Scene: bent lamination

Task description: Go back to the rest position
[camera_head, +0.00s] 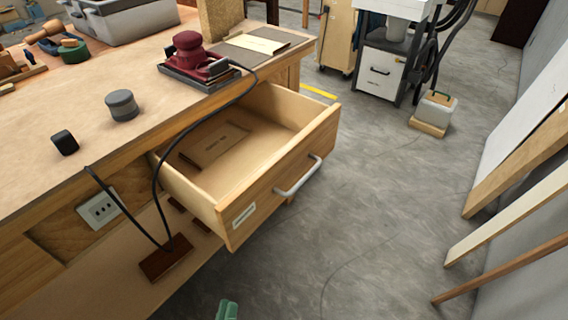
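The green tips of my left gripper (227,311) show at the bottom edge, in front of and below the open drawer, apart from it. Only a small part of the gripper is in frame. Nothing shows between its tips, and their opening is too small to judge. My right gripper is out of view. The wooden drawer (282,172) of the workbench is pulled out, its grey handle (298,176) clear of any gripper. A flat brown packet (213,145) lies inside it.
On the workbench (60,184) stand a red sander (189,50), a grey round puck (122,105) and a small black block (65,142). Boards (515,170) lean at right. The floor between is free.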

